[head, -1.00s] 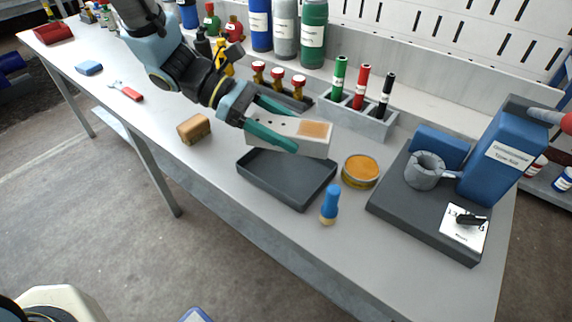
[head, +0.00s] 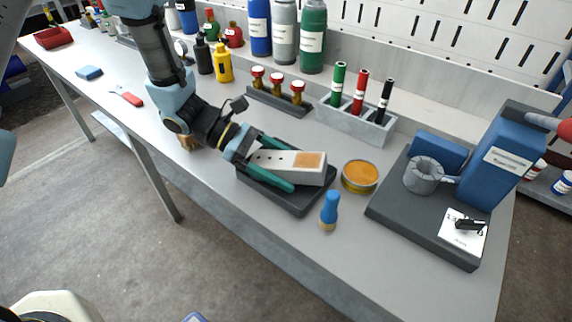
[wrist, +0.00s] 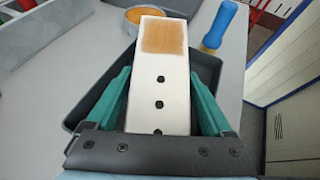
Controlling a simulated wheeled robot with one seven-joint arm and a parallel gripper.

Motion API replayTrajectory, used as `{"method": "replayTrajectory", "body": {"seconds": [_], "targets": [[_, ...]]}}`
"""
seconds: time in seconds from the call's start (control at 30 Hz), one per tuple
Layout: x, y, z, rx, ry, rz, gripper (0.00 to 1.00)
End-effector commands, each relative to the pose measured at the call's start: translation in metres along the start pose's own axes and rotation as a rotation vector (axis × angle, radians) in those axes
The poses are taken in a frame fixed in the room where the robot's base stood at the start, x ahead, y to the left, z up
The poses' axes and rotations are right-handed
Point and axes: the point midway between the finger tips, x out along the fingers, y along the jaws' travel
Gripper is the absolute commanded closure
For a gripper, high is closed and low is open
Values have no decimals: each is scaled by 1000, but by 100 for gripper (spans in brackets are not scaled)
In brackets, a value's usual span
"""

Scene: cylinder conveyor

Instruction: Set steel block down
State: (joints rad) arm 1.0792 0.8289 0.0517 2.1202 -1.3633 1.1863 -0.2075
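The steel block (head: 280,160) is a pale bar with a tan patch at its far end and dark holes along its top. It lies over the dark grey tray (head: 305,207), roughly level. My gripper (head: 284,166) has one green finger along each side of the block. The tray (wrist: 72,118) shows beneath the block in that view. I cannot tell whether the block's underside touches the tray floor.
An orange-filled tin (head: 360,176) and a blue-handled brush (head: 329,210) stand close right of the tray. A pen holder (head: 352,125) and a red-topped rack (head: 278,98) are behind. A grey-blue machine (head: 430,205) takes the right end. The front table strip is clear.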

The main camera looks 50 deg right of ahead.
Motion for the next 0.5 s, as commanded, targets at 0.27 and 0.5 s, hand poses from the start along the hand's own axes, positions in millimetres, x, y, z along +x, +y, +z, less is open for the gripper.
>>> {"method": "replayTrajectory", "body": {"seconds": [0.27,0.5], "targets": [[-1,1,3,3,-4,1,0],[-14,2,3,4,-6,5,0]]}}
